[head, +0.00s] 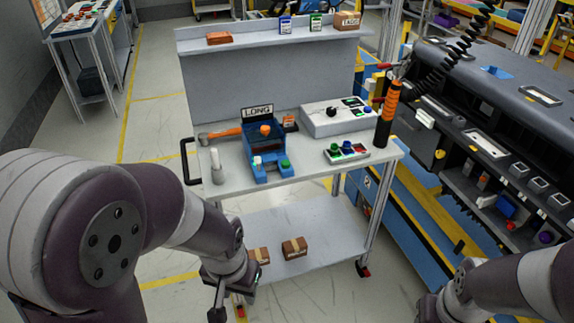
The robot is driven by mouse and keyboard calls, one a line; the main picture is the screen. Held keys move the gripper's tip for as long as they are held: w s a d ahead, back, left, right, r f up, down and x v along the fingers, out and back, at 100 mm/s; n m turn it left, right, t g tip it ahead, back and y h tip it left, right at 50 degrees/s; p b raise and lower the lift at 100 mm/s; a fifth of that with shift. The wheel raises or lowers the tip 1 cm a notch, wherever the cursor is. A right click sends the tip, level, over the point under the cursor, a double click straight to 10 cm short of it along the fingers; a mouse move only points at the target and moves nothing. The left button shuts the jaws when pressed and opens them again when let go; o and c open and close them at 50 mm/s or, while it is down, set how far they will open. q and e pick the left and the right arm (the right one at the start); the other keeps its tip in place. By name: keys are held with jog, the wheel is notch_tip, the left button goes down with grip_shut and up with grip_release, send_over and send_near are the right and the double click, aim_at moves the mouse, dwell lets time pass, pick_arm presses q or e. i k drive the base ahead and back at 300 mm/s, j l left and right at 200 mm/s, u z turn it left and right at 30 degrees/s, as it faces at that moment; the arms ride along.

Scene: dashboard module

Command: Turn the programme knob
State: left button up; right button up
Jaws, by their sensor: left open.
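The likely programme knob is a black round knob (332,111) on top of a white control box (312,124) at the back right of the grey trolley top. Its pointer direction is too small to tell. My left gripper (230,303) is low in front of the trolley, near its lower shelf, open and apart from the knob. Its fingertips are partly cut by the bottom edge. My right arm comes in at the bottom right; its gripper is outside the picture.
A blue holder (264,158) marked LONG, a hammer (220,132), a small button box (346,152) and an upright orange-black tool (387,114) on a coiled cable surround the control box. The dashboard module (490,110) stands right. Cartons (294,247) lie below.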

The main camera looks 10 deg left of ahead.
aim_at(331, 111)
jog(key=i+z, duration=0.2)
jog(key=i, duration=0.4)
jog(key=i+j+z, duration=0.15)
jog(key=i, duration=0.4)
